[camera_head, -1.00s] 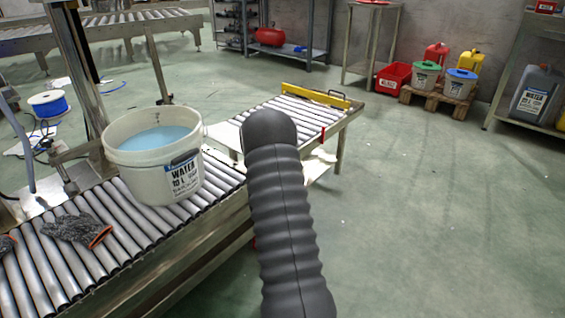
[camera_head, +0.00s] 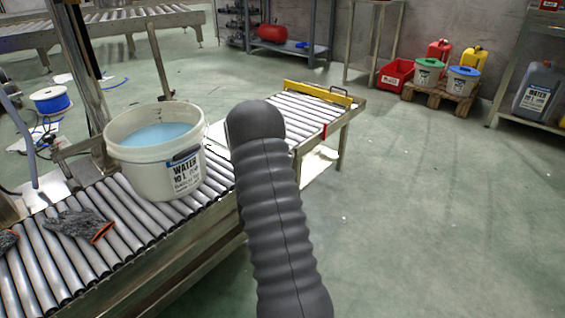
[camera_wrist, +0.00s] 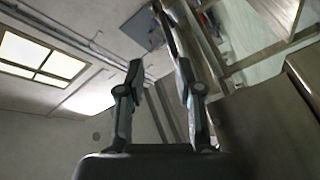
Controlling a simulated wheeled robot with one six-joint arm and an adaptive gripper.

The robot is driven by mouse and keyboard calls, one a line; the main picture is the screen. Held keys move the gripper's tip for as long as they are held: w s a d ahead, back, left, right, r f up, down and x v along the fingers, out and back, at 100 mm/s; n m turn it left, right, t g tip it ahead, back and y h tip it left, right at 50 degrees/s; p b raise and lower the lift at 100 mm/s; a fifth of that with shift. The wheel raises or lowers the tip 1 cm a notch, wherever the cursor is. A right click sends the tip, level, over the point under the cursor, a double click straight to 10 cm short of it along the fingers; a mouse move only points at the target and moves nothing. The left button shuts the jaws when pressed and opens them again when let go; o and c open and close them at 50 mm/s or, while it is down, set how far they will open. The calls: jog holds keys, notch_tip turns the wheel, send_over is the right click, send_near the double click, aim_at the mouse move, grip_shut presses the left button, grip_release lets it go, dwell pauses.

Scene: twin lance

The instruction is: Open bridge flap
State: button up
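A roller conveyor section (camera_head: 298,114) with a yellow bar (camera_head: 318,93) across its far end lies beyond my arm in the head view. A longer roller conveyor (camera_head: 110,235) runs along the near left. The place where the two meet is partly hidden behind my dark ribbed arm, so I cannot tell which part is the bridge flap or how it stands. My gripper (camera_wrist: 158,64) shows in the wrist view with its two fingers apart and nothing between them. It is hidden in the head view. Metal frame parts (camera_wrist: 278,45) are at upper right in the wrist view.
A white bucket of water (camera_head: 155,165) stands on the near conveyor. A grey glove (camera_head: 75,224) lies near it. Blue cable reel (camera_head: 50,100) is at left. Red crate (camera_head: 395,75) and several containers stand at the back. The floor at right is clear.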

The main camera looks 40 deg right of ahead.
jog(key=v, duration=0.4)
jog(key=shift+s+a, duration=0.2)
jog(key=shift+s, duration=0.1)
